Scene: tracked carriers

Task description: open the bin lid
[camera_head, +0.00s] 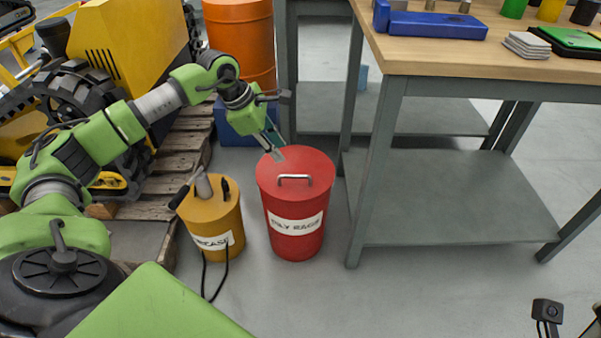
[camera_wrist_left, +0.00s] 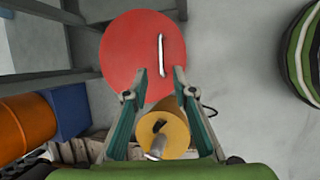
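The red bin (camera_head: 296,222) stands on the floor left of the workbench, with a label on its front. Its round red lid (camera_head: 296,165) lies flat on top and carries a metal bar handle (camera_head: 294,178). The lid (camera_wrist_left: 125,52) and the handle (camera_wrist_left: 161,54) also show in the left wrist view. My left gripper (camera_head: 275,150) is above the lid's back-left part, its fingers pointing down. In the left wrist view its two fingers (camera_wrist_left: 160,82) are apart with nothing between them, and the handle is beyond the tips.
A yellow grease can (camera_head: 212,222) with a hose stands just left of the bin. The workbench (camera_head: 455,195) with a lower shelf is on the right. An orange drum (camera_head: 240,40), a blue box (camera_head: 232,125) and a wooden pallet (camera_head: 185,150) are behind. The floor in front is clear.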

